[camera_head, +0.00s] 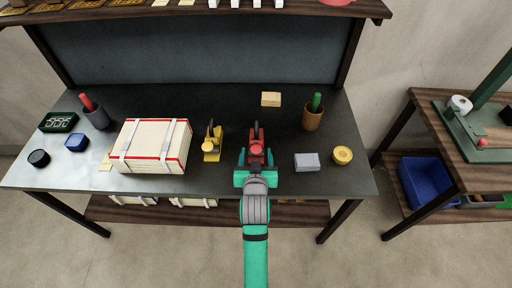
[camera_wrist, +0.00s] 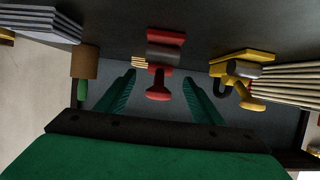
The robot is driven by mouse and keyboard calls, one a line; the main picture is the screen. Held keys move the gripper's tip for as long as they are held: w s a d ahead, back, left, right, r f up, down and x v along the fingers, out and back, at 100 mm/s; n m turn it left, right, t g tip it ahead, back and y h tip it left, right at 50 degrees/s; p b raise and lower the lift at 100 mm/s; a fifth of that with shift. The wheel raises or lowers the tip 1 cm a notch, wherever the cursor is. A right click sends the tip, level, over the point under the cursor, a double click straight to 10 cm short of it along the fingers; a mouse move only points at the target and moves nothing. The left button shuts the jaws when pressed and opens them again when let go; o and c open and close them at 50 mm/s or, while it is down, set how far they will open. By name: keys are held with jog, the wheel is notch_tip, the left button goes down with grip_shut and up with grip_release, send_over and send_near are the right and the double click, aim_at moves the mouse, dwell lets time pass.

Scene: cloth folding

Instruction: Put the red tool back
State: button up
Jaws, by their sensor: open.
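The red tool (camera_head: 256,146) stands on the dark workbench, right of the middle, with a dark part on top. In the wrist view the red tool (camera_wrist: 158,86) shows a rounded red end and a grey middle. My gripper (camera_head: 255,165) is at the near side of the red tool. In the wrist view its two green fingers (camera_wrist: 159,77) are apart, one on each side of the tool. I cannot tell whether they touch it. The gripper hides part of the tool's near side in the head view.
A yellow tool (camera_head: 212,145) stands to the left, beside a white and red box (camera_head: 154,146). A grey block (camera_head: 307,162) and a yellow round item (camera_head: 342,155) lie to the right. A brown cup (camera_head: 313,119) stands behind them.

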jog(key=v, duration=0.4)
jog(key=shift+s, duration=0.2)
jog(key=s+f+t, duration=0.1)
jog(key=s+f, duration=0.2)
jog(key=s, duration=1.1)
jog(key=s+f, duration=0.4)
jog(key=s, duration=0.9)
jog(key=r+v, duration=0.1)
jog(key=v, duration=0.8)
jog(key=shift+s+d+t, duration=0.2)
jog(key=shift+d+t, duration=0.05)
jog(key=shift+t, duration=0.15)
jog(key=shift+r, duration=0.15)
